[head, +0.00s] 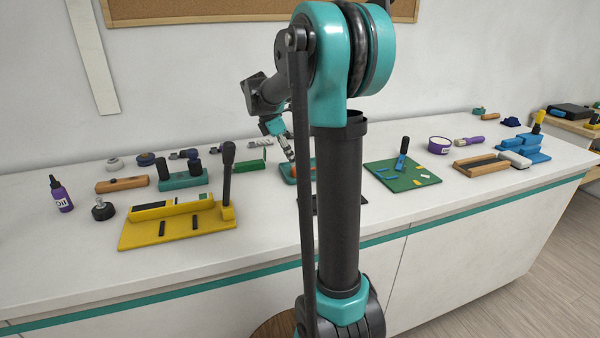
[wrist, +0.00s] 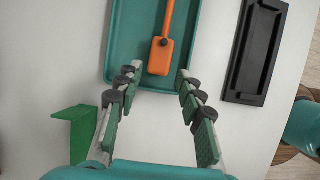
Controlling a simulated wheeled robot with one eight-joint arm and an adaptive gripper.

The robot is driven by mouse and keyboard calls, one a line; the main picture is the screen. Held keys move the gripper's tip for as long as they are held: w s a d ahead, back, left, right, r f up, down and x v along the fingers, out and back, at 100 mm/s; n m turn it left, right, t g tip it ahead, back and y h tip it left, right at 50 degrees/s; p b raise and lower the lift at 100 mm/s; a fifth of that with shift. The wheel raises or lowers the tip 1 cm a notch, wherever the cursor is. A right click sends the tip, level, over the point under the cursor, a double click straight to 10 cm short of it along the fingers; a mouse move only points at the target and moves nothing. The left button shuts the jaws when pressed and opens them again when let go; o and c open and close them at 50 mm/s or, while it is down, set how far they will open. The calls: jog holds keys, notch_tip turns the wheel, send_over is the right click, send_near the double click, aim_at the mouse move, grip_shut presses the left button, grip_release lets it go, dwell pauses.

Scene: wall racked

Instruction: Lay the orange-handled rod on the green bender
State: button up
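An orange tool (wrist: 163,48) with a flat wide end and a dark knob lies in a shallow teal tray (wrist: 118,50) in the wrist view. Its far end is cut off, so I cannot tell if it is the orange-handled rod. My gripper (wrist: 158,80) is open and empty, its fingers to either side of the tool's near end, apparently above it. In the head view my gripper (head: 290,154) hangs over the tray (head: 286,172), partly hidden by my arm. A green angled piece (wrist: 76,128), possibly the green bender, stands left of my gripper; a green block (head: 250,159) shows there in the head view.
A black tray (wrist: 256,50) lies right of the teal tray. A yellow fixture (head: 170,230) with an upright dark lever stands to the left on the counter. A green board (head: 385,178) with a blue tool lies to the right. Several small tools line the back.

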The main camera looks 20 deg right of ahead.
aim_at(296, 167)
jog(key=shift+x, duration=2.6)
jog(key=shift+d, duration=0.1)
jog(key=shift+c, duration=0.6)
grip_shut()
